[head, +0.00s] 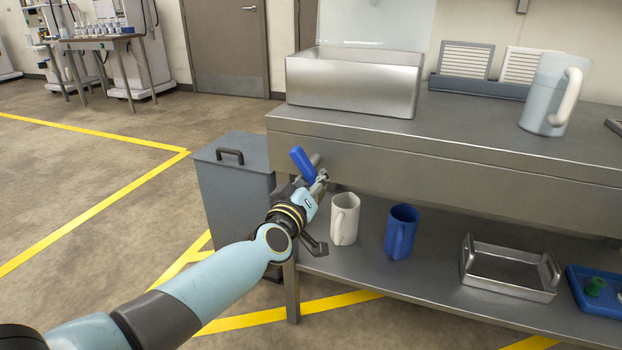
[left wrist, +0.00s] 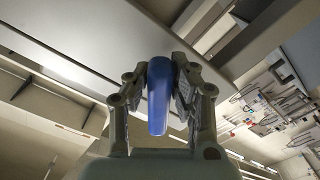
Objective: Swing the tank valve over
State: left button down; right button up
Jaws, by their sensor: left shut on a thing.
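The tank valve's blue lever handle (head: 301,160) shows in the head view at the front left corner of the steel counter, tilted up and to the left. A short grey stub shows just beside it. My left gripper (head: 318,183) is at the handle, with its fingers partly hidden by the wrist and the handle. In the left wrist view the blue handle (left wrist: 158,96) stands between the two fingers of my left gripper (left wrist: 162,85), which is shut on it. My right gripper is in neither view.
A steel basin (head: 352,85) and a pale pitcher (head: 548,95) stand on the counter (head: 450,130). The lower shelf holds a white mug (head: 344,220), a blue mug (head: 400,232), a steel tray (head: 508,285) and a blue tray (head: 612,300). A grey lidded bin (head: 236,195) stands left of the counter.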

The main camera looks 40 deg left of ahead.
pick_arm(q)
jog(key=shift+d+r+n, duration=0.15)
jog(key=shift+d+n, duration=0.05)
jog(key=shift+n, duration=0.7)
jog(key=n, duration=0.3)
jog(key=shift+w+d+r+n+p, duration=0.1)
jog(key=shift+d+r+n+p, duration=0.15)
jog(key=shift+r+n+p, duration=0.15)
jog(key=shift+d+r+n, duration=0.1)
jog(key=shift+r+n, duration=0.15)
jog(key=shift+n, duration=0.95)
jog(key=shift+r+n, duration=0.3)
jog(key=shift+n, duration=1.1)
jog(key=c, duration=1.1)
grip_release()
